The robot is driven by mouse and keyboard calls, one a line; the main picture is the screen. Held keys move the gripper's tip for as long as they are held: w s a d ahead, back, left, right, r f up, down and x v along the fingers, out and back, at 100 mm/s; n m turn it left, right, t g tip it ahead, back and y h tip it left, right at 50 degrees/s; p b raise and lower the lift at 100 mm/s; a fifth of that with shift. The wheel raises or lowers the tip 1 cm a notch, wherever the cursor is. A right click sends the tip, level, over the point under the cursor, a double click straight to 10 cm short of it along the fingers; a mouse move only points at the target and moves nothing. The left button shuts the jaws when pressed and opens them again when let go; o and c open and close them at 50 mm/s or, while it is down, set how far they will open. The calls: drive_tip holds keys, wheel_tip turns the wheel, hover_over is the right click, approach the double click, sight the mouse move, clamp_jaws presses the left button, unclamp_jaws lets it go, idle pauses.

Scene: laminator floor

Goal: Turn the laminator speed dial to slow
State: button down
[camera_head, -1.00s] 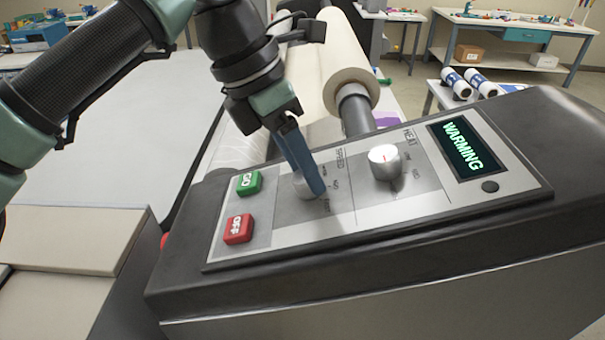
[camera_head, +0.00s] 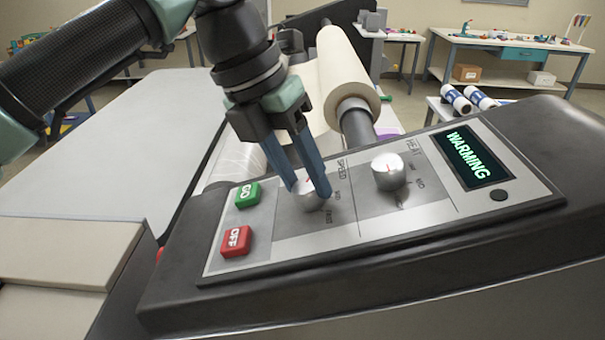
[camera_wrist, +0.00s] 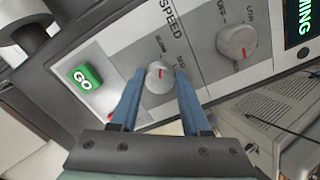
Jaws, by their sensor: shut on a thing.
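The speed dial (camera_head: 312,192) is a round silver knob with a red mark, on the laminator's control panel (camera_head: 350,228). In the wrist view the speed dial (camera_wrist: 158,80) sits between my gripper's two blue fingers (camera_wrist: 158,92). Its red mark points up and slightly right, roughly between the SLOW and MID labels. In the head view my gripper (camera_head: 305,190) comes down from above with a finger on each side of the dial, shut on it. The MID and FAST labels show beside the dial; the SLOW label is hidden there.
The heat dial (camera_head: 388,171) is close to the right. The green GO button (camera_head: 247,194) and red OFF button (camera_head: 236,241) are to the left. The display (camera_head: 470,157) reads WARMING. A film roll (camera_head: 345,75) stands behind the panel.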

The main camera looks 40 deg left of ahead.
drive_tip(key=shift+c, duration=1.8)
unclamp_jaws()
drive_tip(key=shift+r, duration=0.15)
drive_tip(key=p+v, duration=0.9)
drive_tip(key=v, duration=0.3)
drive_tip(key=shift+a+r, duration=0.15)
drive_tip(key=shift+r, duration=0.2)
